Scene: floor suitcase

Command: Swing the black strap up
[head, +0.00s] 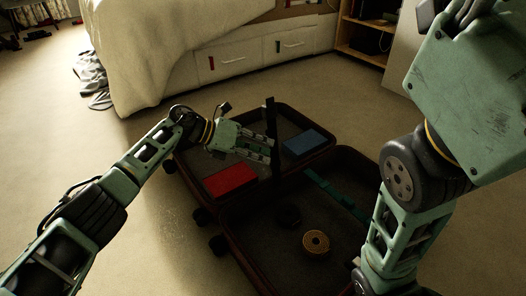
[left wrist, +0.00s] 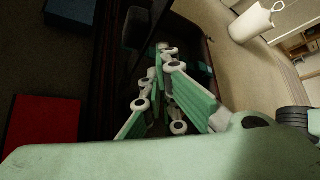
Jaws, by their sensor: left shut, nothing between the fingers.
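The black strap (head: 270,132) stands up as a narrow dark upright band at the middle of the open suitcase (head: 226,234). My left gripper (head: 273,151) reaches over the far half from the left, with its fingertips right beside the strap. Its fingers are closed with nothing between them, and I cannot tell whether they touch the strap. In the left wrist view the gripper (left wrist: 166,52) points toward the dark suitcase interior, where the strap is hard to separate from the dark edges. My right gripper is not in view; only my right arm shows.
The far half holds a red box (head: 230,180) and a blue box (head: 308,143). The near half holds a gold ring-shaped roll (head: 316,242), a dark round item (head: 288,216) and a teal strap (head: 335,192). A bed (head: 170,50) with drawers stands behind.

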